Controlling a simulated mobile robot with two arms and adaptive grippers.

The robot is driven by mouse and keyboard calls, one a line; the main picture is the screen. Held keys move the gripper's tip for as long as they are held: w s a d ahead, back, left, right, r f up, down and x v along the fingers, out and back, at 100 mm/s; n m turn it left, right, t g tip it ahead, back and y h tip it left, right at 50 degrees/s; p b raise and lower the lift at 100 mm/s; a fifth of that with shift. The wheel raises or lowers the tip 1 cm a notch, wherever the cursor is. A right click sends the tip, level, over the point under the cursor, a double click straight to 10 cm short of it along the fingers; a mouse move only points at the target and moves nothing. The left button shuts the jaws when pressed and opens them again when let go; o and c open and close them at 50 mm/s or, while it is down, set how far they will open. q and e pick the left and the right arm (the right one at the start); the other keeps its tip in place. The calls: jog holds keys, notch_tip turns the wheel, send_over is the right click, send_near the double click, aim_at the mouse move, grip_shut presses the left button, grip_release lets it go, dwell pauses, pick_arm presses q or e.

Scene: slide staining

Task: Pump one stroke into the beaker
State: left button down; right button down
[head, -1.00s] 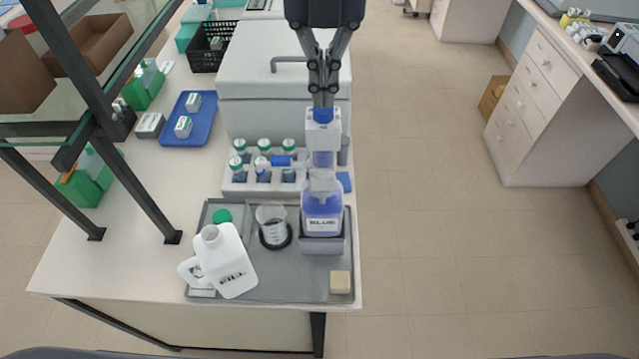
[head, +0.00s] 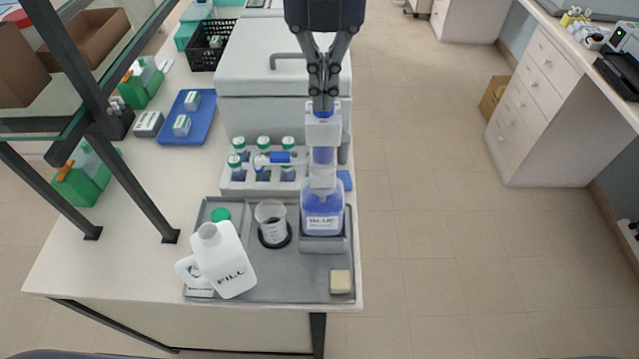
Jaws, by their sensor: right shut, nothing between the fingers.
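A dispenser bottle (head: 322,222) with blue liquid and a white label stands upright in a grey holder on the tray. A clear beaker (head: 271,222) with dark markings stands left of the bottle in a black ring (head: 275,242). The spout appears above and behind the beaker in the picture; I cannot tell if it is directly over it. My right gripper (head: 323,106) is shut and empty, its fingertips at the top of the pump head. My left gripper is not in view.
The grey tray (head: 270,290) also holds a white FILL jug (head: 225,262) and a beige block (head: 340,281). A rack (head: 238,187) of green-capped bottles stands behind. A white box (head: 270,80) and blue tray (head: 188,128) lie farther back. A dark shelf frame (head: 130,175) stands at left.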

jog(key=shift+f+b, duration=0.8)
jog(key=shift+f, duration=0.4)
dwell(0.6)
jog(key=shift+r+p, duration=0.8)
jog(key=shift+r, duration=1.15)
jog(key=shift+r, duration=0.15)
jog(key=shift+r+p, duration=1.7)
jog(key=shift+r, duration=0.75)
jog(key=shift+f, duration=0.1)
